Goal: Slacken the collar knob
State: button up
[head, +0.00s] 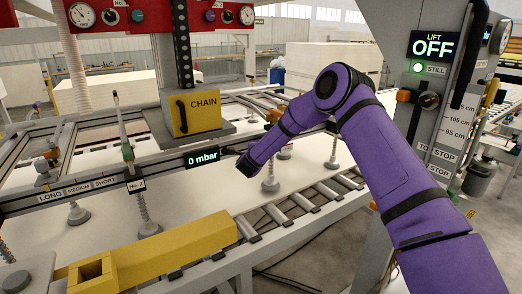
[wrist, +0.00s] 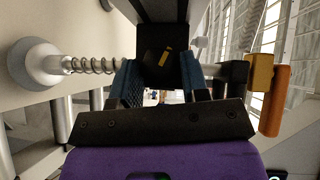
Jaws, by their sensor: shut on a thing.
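The collar knob (wrist: 158,58) is dark with a yellow mark on its face, in the upper middle of the wrist view. My gripper (wrist: 160,78) is shut on it, with one blue-padded finger on each side. The fingers partly cover the knob's sides. In the head view my purple arm reaches to the frame's beam beside the 0 mbar display (head: 202,158). There my own wrist hides the fingers and the knob.
A suction cup (wrist: 34,62) on a spring stem (wrist: 95,65) is close left of my gripper. An orange-and-yellow part (wrist: 274,98) is at the right. A roller track (head: 300,208) runs below.

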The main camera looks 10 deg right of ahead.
jog(key=shift+n+g, duration=0.4)
jog(key=shift+a, duration=0.1)
jog(key=o, duration=0.9)
jog(key=v, duration=1)
jog(key=shift+s+a+r, duration=0.1)
jog(key=shift+s+r, duration=0.05)
jog(key=shift+s, duration=0.2)
jog(key=shift+a, duration=0.1)
